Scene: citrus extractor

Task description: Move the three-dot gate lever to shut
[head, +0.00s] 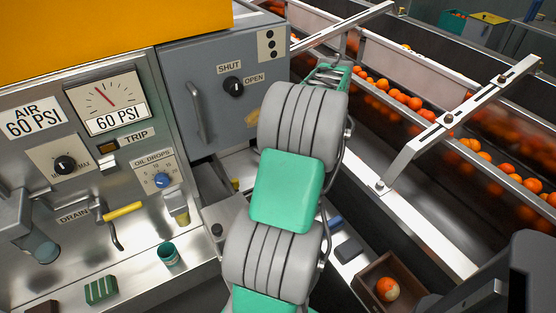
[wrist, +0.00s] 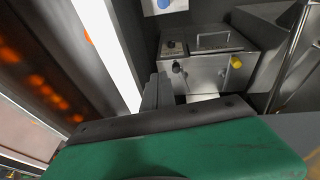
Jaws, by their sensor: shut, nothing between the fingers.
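In the head view a grey cabinet front carries a white plate with three black dots (head: 268,44). On the same front is a black rotary knob (head: 233,86), between a SHUT label (head: 229,67) at its upper left and an OPEN label (head: 253,78) at its right. Which label it points to is too small to tell. No separate gate lever is clear there. My arm stands right of this front and hides what is behind it. My gripper (wrist: 157,92) shows in the wrist view, its grey fingers shut and empty, in front of a metal box (wrist: 208,72).
The metal box carries a handle (wrist: 213,38), a small dark lever (wrist: 176,67) and a yellow knob (wrist: 237,62). In the head view a conveyor of oranges (head: 400,97) runs along the right, with a metal bracket (head: 440,128) above. A brown bin (head: 362,288) holds an orange fruit.

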